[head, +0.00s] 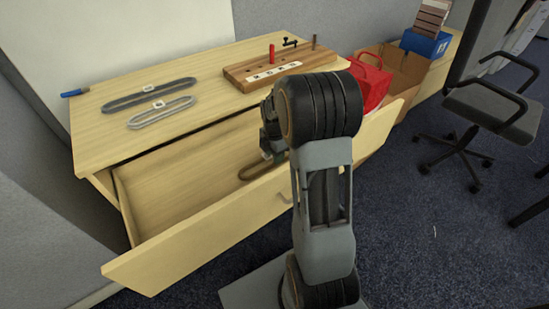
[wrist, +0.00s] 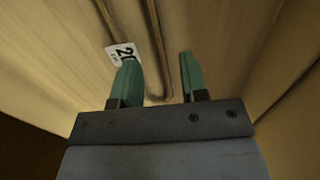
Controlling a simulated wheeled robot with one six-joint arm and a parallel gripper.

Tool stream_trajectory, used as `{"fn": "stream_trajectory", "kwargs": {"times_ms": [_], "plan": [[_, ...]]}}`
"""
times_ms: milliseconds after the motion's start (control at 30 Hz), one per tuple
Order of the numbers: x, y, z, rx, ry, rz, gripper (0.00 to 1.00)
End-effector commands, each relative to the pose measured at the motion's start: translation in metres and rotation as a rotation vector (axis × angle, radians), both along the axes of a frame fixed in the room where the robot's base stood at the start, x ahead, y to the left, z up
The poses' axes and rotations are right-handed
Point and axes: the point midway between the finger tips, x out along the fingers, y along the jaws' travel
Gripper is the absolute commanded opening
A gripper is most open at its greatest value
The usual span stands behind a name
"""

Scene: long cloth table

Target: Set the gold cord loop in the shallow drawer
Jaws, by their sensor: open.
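The gold cord loop (head: 262,168) lies in the open shallow drawer (head: 190,243), partly hidden behind my arm in the head view. In the wrist view the gold cord loop (wrist: 160,78) runs along the drawer's wooden floor, with a white number tag (wrist: 122,52) on its left strand. My gripper (wrist: 158,75) is open, its two green fingers apart over the loop's near curved end. The loop's end shows between the fingers. In the head view my gripper (head: 272,152) is low inside the drawer and largely hidden by my arm.
Two grey loops (head: 150,95) with tags and a blue-handled tool (head: 74,93) lie on the tabletop. A wooden peg block (head: 285,70) stands at the back. A red bag (head: 370,80) and cardboard box (head: 405,68) are at the right. The drawer's left part is bare.

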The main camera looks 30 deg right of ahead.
Motion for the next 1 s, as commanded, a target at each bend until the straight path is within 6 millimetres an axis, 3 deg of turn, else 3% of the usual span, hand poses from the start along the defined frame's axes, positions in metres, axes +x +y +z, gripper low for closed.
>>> {"fn": "stream_trajectory", "kwargs": {"times_ms": [33, 200, 400, 600, 1000], "plan": [[0.001, 0.000, 0.015, -0.002, -0.004, 0.000, 0.40], [0.001, 0.000, 0.047, -0.001, -0.003, 0.000, 0.40], [0.000, 0.000, 0.072, 0.000, -0.001, 0.000, 0.40], [0.000, 0.000, 0.083, 0.000, 0.000, 0.000, 0.40], [0.000, 0.000, 0.084, 0.000, 0.000, 0.000, 0.40]]}}
